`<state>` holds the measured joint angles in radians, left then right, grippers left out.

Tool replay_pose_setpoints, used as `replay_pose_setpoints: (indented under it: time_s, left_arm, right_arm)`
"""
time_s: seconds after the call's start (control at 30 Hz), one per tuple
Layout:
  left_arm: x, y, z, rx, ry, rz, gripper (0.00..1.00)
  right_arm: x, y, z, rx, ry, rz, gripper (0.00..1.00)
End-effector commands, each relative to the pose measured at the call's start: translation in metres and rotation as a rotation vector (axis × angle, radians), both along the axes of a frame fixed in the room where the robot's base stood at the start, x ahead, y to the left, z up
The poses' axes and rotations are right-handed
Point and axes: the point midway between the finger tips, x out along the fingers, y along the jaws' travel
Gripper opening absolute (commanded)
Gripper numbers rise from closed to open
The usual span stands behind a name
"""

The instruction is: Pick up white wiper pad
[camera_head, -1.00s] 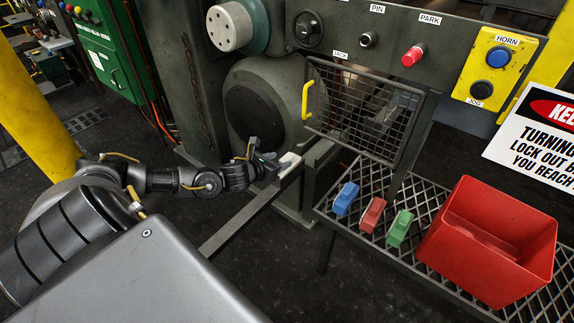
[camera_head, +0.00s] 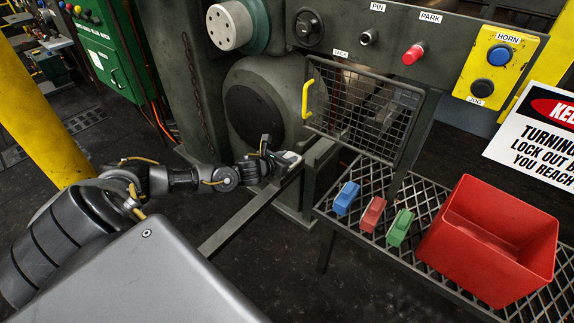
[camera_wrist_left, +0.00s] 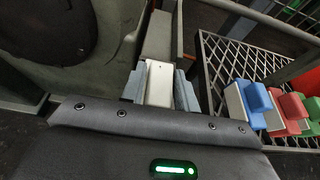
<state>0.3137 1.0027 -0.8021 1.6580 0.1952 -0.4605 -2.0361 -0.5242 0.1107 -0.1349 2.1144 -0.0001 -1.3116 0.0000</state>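The white wiper pad (camera_head: 290,157) is at the end of a dark metal rail beside the big round roll housing. It also shows in the left wrist view (camera_wrist_left: 160,83) as a pale block between two grey-blue fingers. My left gripper (camera_head: 283,160) is at the pad, with one finger on each side of it. In the left wrist view the fingers of my left gripper (camera_wrist_left: 160,90) lie close against the pad's sides. Whether they press on it is unclear. My right gripper is not in view.
Blue (camera_head: 346,198), red (camera_head: 373,214) and green (camera_head: 399,228) blocks stand on a mesh shelf (camera_head: 330,213), left of a red bin (camera_head: 455,262). A wire guard (camera_head: 365,112) with a yellow handle (camera_head: 307,99) stands just right of my left gripper. The control panel is above.

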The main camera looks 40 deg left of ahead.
Motion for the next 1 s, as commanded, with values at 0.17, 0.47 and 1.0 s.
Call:
replay_pose_setpoints:
  time_s: [0.17, 0.47, 1.0]
  left_arm:
    - [0.0, 0.0, 0.0, 0.0, 0.0, 0.0, 0.06]
    - [0.0, 0.0, 0.001, 0.0, -0.002, 0.001, 0.0]
    - [0.001, 0.001, 0.074, 0.002, -0.006, -0.001, 0.0]
  right_arm:
    - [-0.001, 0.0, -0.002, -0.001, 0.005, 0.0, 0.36]
    - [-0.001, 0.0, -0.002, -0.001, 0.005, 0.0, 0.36]
    - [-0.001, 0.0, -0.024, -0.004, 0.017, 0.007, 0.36]
